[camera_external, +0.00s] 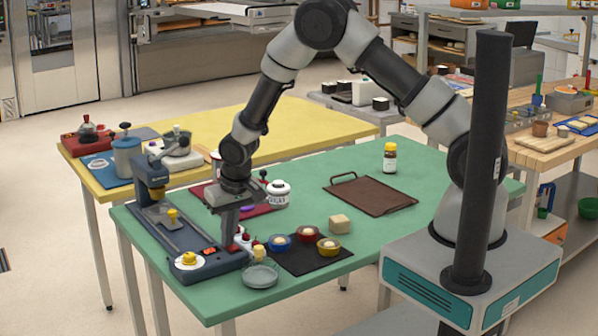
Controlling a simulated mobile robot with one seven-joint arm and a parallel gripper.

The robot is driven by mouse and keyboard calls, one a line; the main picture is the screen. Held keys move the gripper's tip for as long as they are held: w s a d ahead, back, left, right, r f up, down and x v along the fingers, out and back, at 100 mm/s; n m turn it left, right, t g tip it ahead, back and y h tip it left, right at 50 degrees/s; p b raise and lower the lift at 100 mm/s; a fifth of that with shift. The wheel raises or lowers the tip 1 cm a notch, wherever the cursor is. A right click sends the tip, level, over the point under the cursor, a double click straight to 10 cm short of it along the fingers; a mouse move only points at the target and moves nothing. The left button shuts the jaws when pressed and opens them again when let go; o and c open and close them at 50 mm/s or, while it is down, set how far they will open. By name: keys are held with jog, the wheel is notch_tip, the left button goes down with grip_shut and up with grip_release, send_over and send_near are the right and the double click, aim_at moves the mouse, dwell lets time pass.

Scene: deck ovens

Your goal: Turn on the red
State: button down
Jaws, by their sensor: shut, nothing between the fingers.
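Which red thing the task means is not certain from this view. My gripper (229,240) points down, shut and empty, to the left of these pieces. Its tips are at the right edge of a dark blue-grey device (217,263), close to small red parts (234,248). Whether the tips touch anything is too small to tell.
A brown tray (370,196) and a yellow-capped bottle (389,157) are farther right. The green table's right front is clear.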

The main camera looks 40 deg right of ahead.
jog(key=shift+s+d+f, duration=0.1)
jog(key=shift+s+f, duration=0.2)
jog(key=shift+s, duration=0.25)
jog(key=shift+s+f, duration=0.3)
jog(key=shift+s, duration=0.25)
jog(key=p+v, duration=0.1)
jog(key=v, duration=1.3)
jog(key=shift+s+r, duration=0.2)
jog(key=shift+r, duration=0.1)
jog(key=shift+f, duration=0.1)
jog(key=shift+w+d+r+t+b, duration=0.25)
jog(key=shift+w+t+b, duration=0.35)
jog(key=shift+b, duration=8.5)
jog(key=shift+w, duration=0.1)
